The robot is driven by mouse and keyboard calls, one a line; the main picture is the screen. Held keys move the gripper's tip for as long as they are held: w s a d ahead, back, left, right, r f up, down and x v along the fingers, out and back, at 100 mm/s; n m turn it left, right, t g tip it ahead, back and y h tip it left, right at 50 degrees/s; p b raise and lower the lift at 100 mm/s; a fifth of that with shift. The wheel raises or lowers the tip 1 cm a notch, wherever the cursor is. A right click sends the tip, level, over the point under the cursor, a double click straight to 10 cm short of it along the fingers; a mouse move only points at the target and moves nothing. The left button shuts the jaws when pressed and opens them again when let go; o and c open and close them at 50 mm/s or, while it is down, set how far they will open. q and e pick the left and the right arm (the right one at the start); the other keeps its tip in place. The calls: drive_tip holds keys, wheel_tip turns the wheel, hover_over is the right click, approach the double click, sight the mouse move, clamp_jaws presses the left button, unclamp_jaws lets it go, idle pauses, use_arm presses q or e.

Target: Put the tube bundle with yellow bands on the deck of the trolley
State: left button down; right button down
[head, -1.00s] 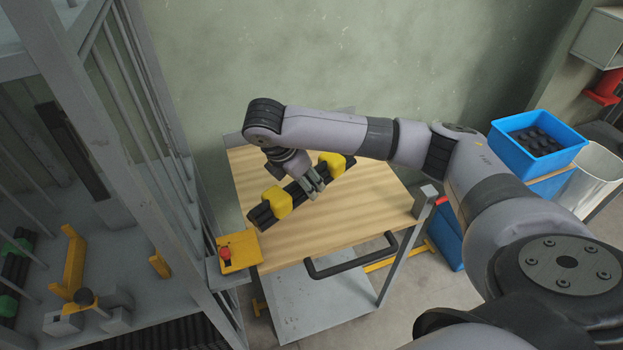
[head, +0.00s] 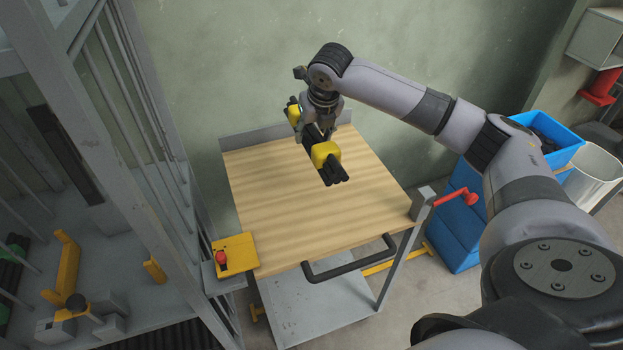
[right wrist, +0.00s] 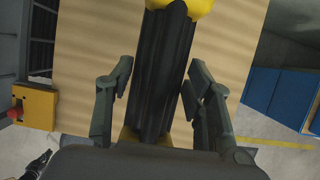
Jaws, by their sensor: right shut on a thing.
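The tube bundle with yellow bands (head: 325,154) is a set of black tubes with a yellow band near each end. My right gripper (head: 318,130) is shut on its middle and holds it over the trolley's wooden deck (head: 280,220). In the right wrist view the bundle (right wrist: 165,75) runs lengthwise between the two fingers (right wrist: 155,95), with the deck behind it. I cannot tell the exact gap between bundle and deck.
A grey rack (head: 160,200) stands left of the trolley, with a yellow box with a red button (head: 235,254) at the deck's left corner. The trolley has a black handle (head: 350,262) in front. Blue crates (head: 460,230) stand at the right. The deck's front is clear.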

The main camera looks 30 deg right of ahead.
wheel_tip(320, 180, down, 16)
drive_tip(key=shift+p, duration=0.45)
drive_tip(key=c, duration=0.8)
unclamp_jaws()
drive_tip(key=shift+o, duration=0.2)
drive_tip(key=shift+r, duration=0.1)
drive_tip(key=v, duration=1.1)
drive_tip(key=shift+s+r, duration=0.2)
drive_tip(key=shift+r, duration=0.2)
